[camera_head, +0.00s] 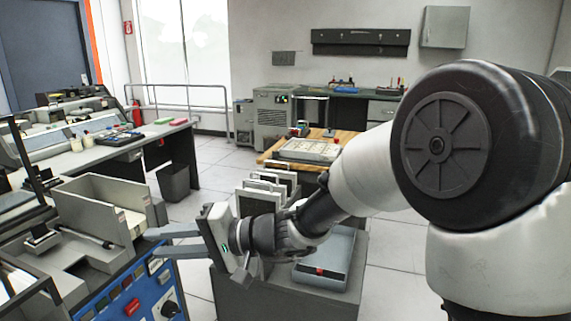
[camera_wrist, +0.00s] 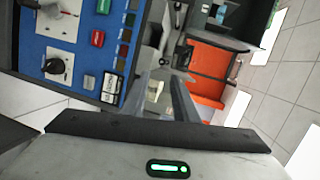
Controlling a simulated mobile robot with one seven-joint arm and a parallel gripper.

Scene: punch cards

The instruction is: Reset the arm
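My gripper (camera_head: 152,243) reaches left from the wrist in the head view, beside the front of the grey card machine (camera_head: 92,200). Its two fingers are parallel with a gap between them, and I see nothing held. In the wrist view the fingers of my gripper (camera_wrist: 161,88) also stand apart. The machine's blue control panel (camera_head: 133,290) lies below and left of the fingers. In the wrist view the blue panel (camera_wrist: 84,22) shows at the upper left, with a red button, a black knob and several other switches. My arm hides part of the room behind it.
A grey cabinet (camera_head: 262,296) stands right of the machine and under my forearm, with a grey tray (camera_head: 338,262) on it. A wooden table (camera_head: 343,139) is behind. A grey bin (camera_head: 174,184) stands by the left bench. Tiled floor (camera_head: 216,153) is clear between them.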

